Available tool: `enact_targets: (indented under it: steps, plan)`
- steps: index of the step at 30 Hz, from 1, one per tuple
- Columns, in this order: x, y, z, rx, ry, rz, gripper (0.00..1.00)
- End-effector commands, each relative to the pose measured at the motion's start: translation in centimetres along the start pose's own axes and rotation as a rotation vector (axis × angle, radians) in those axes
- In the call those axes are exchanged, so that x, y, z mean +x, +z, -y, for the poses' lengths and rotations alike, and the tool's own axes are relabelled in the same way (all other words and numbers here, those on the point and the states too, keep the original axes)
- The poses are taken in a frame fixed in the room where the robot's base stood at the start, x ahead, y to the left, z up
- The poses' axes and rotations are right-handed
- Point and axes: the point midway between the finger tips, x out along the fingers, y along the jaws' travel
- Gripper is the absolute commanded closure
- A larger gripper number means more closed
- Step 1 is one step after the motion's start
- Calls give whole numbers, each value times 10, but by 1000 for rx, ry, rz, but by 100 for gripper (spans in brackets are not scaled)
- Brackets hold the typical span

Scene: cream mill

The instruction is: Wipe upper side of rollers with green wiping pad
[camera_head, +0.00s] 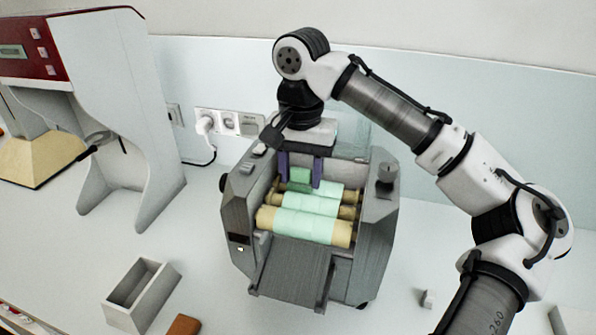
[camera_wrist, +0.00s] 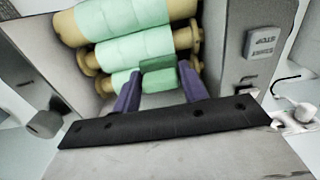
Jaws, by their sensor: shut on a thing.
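The cream mill (camera_head: 382,215) stands on the counter with its top open. Its rollers (camera_head: 305,226) lie side by side, tan at the ends with pale green middles; they also show in the wrist view (camera_wrist: 122,17). My gripper (camera_head: 300,183) reaches down into the mill from behind, its two purple fingers shut on the green wiping pad (camera_head: 299,176). In the wrist view the pad (camera_wrist: 158,76) sits between the fingertips, at the rearmost roller (camera_wrist: 117,84). I cannot tell whether the pad touches that roller. The fingers hide part of it.
The mill's side walls rise close on both sides of the rollers, with a dark knob (camera_head: 386,174) on the right wall. A grey open box (camera_head: 151,304) and a brown block (camera_head: 184,325) lie at front left. A white machine (camera_head: 125,90) stands at left.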

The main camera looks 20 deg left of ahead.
Motion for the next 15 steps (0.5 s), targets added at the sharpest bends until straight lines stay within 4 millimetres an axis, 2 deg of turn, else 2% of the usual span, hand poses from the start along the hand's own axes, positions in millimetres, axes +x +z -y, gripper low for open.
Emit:
enact_targets:
  steps: [3,8,15]
  plan:
    - [-2,-12,0,2,0,3,76]
    - [0,-21,0,1,2,2,76]
    - [1,-14,0,-1,2,1,76]
